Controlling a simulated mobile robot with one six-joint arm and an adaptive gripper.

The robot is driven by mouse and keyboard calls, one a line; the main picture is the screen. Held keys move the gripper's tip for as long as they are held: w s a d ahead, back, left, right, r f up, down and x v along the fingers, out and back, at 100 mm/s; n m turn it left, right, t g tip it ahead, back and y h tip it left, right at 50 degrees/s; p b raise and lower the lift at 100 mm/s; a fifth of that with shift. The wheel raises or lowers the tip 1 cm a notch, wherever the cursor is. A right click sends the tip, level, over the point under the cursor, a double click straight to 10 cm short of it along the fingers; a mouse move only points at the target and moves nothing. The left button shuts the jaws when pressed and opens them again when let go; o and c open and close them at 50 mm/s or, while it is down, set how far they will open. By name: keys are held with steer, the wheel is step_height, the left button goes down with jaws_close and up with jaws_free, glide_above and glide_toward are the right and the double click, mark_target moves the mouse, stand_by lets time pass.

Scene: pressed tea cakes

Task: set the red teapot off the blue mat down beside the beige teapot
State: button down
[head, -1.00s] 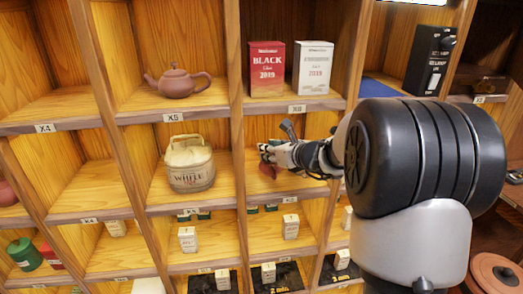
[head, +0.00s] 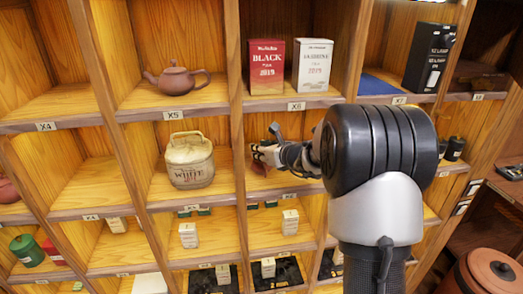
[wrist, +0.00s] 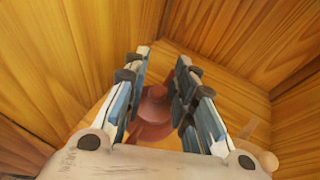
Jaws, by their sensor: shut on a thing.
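My gripper (wrist: 164,62) is shut on the red teapot (wrist: 154,98), with a finger on each side of its lid and upper body. In the head view my gripper (head: 268,154) is inside the middle-row compartment below X6. Only a small red part of the teapot (head: 260,168) shows there, low near the shelf board; I cannot tell whether it touches the board. The blue mat (head: 378,87) lies in the upper compartment at right, its visible part bare.
A cream lidded container (head: 189,162) marked WHITE stands in the compartment left of my gripper, behind a wooden divider (head: 240,150). Red (head: 267,67) and white (head: 312,67) boxes stand above. A black box (head: 427,58) stands by the mat.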

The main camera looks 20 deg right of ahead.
steer(key=c, duration=1.3)
jaws_free()
steer(key=v, duration=1.2)
steer(key=s+a+r+n+g+y, duration=0.1)
steer(key=s+a+n+g+y, duration=0.15)
steer(key=s+a+n, duration=0.65)
steer(key=s+a+r+n+g+y, duration=0.1)
steer(key=s+a+n+g, duration=0.2)
steer(key=s+a+n, duration=0.5)
steer(key=s+a+f+n+g+h, duration=0.2)
steer(key=s+a+f+n+g, duration=0.15)
steer(key=s+n, duration=0.6)
steer(key=s+d+f+n+h, duration=0.2)
steer(key=s+d+n+h, duration=0.2)
steer(key=s+n, duration=0.3)
steer(key=shift+s+d, duration=0.25)
steer(key=shift+s, duration=0.3)
steer(key=shift+f+b, duration=0.1)
steer(key=shift+b, duration=0.25)
